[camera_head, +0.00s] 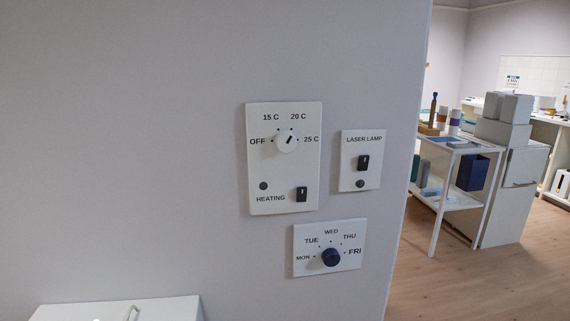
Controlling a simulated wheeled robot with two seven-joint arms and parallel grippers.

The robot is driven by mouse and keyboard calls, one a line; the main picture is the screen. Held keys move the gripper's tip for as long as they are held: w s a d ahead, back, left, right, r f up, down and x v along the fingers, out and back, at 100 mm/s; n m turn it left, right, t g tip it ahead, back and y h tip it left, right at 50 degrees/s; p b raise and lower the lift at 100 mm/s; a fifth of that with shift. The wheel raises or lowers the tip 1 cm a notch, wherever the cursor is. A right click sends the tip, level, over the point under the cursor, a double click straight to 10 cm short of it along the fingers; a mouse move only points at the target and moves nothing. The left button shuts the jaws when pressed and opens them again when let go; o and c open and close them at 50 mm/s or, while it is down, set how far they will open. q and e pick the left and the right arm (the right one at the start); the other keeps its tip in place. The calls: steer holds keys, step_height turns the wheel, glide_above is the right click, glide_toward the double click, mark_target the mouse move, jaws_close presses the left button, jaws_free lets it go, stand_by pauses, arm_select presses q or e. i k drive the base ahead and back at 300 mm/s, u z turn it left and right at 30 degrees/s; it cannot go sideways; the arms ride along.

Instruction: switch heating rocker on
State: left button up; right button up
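The heating rocker (302,194) is a small black switch at the lower right of a white wall panel (283,208). The word HEATING is printed to its left. A dark round indicator (264,186) sits above that word and looks unlit. A white dial (285,141) on the same panel has marks OFF, 15 C, 20 C and 25 C; its dark pointer line tilts up and right. The rocker is too small to tell which side is pressed. Neither of my grippers is in view.
A weekday panel (305,268) with a dark blue knob (331,257) is below. A white box-like top (170,311) is at lower left. The wall ends at right, opening onto shelves (462,148).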

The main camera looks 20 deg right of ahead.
mark_target(301, 191)
steer(key=k, duration=0.65)
steer(key=z, duration=0.7)
steer(key=i, duration=0.7)
steer(key=z, duration=0.7)
steer(key=i, duration=0.4)
steer(key=z, duration=0.1)
